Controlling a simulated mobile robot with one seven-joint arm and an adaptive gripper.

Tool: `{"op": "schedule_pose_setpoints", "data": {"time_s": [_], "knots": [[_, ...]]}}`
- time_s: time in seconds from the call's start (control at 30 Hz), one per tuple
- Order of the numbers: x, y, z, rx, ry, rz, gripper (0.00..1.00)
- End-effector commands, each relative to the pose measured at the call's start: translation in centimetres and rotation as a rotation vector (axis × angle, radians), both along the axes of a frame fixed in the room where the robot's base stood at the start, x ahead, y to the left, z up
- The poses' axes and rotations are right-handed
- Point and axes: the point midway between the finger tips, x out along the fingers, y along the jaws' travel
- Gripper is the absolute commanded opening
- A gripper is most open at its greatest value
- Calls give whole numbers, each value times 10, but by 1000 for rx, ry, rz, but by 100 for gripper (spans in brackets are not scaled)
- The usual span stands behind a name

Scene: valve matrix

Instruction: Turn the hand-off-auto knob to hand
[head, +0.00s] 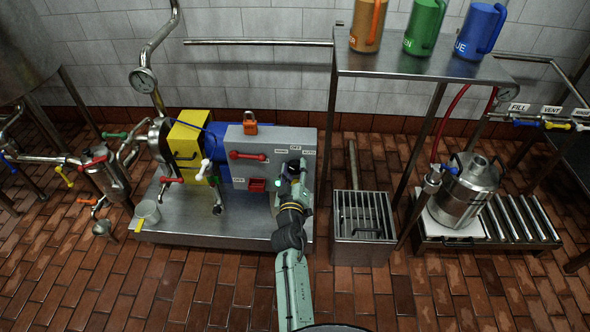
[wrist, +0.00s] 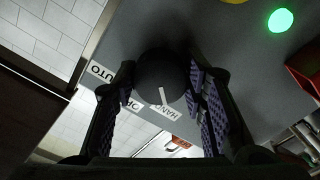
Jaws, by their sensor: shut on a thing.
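The hand-off-auto knob is round and black with a white pointer line (wrist: 161,72), on the grey panel face in the wrist view. Its pointer is toward the HAND label (wrist: 165,107), with OFF (wrist: 130,102) and AUTO (wrist: 101,72) to the left. My gripper (wrist: 162,92) has one finger on each side of the knob and is shut on it. In the head view my gripper (head: 293,168) is at the panel's right part, just below the HAND, OFF and AUTO labels, and hides most of the knob.
A green light (wrist: 280,20) is near the knob. The grey control box (head: 231,139) also carries a red lever (head: 248,155), a red part (head: 257,184) and an orange padlock (head: 250,128). Yellow and blue housings stand left. A metal grated box (head: 362,250) stands right.

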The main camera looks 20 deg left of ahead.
Motion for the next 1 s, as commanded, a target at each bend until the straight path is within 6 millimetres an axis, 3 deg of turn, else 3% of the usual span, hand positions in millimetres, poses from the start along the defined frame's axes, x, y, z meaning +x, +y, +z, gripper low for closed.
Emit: {"op": "schedule_pose_setpoints", "data": {"time_s": [0.13, 0.17, 0.43, 0.77, 1.0], "knots": [[1, 0, 2, 2, -2, 0, 11], [1, 0, 2, 2, -3, 0, 40], [1, 0, 1, 1, -1, 0, 58], [-2, 0, 0, 1, 0, 0, 59], [-33, -9, -1, 1, 2, 0, 59]]}}
